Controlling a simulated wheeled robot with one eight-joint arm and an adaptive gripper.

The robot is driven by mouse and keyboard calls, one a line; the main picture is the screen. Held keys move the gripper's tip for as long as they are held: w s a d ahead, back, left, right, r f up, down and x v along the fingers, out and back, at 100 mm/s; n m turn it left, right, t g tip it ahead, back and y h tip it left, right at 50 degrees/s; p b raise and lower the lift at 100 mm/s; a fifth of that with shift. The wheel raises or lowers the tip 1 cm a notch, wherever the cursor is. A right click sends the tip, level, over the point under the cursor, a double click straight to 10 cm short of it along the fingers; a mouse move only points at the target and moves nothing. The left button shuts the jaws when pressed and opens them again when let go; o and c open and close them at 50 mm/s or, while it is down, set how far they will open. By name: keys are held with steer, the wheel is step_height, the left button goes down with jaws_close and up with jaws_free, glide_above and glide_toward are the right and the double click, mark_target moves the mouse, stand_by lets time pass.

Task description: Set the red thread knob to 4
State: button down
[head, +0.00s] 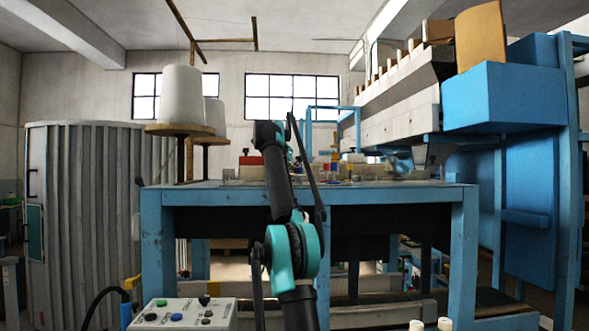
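The red thread knob cannot be picked out for certain, and no dial number can be read. A small red-topped piece (251,160) sits on the blue table just left of my arm. More small red, yellow and blue parts (331,168) stand on the table right of my arm, too small to make out. My arm rises in front of the table, and its dark end (270,134) is above the table top. The fingers of my gripper cannot be made out there, nor whether they touch anything.
The blue table (460,225) spans the middle. Large white thread cones (182,95) stand at its left. A grey box with several buttons (180,314) is at the front left. A blue machine frame (530,190) blocks the right, and a ribbed grey cabinet (90,220) the left.

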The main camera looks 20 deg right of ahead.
stand_by(0.3)
steer(key=c, duration=1.4)
jaws_free()
steer(key=shift+o, duration=0.2)
steer(key=v, duration=1.2)
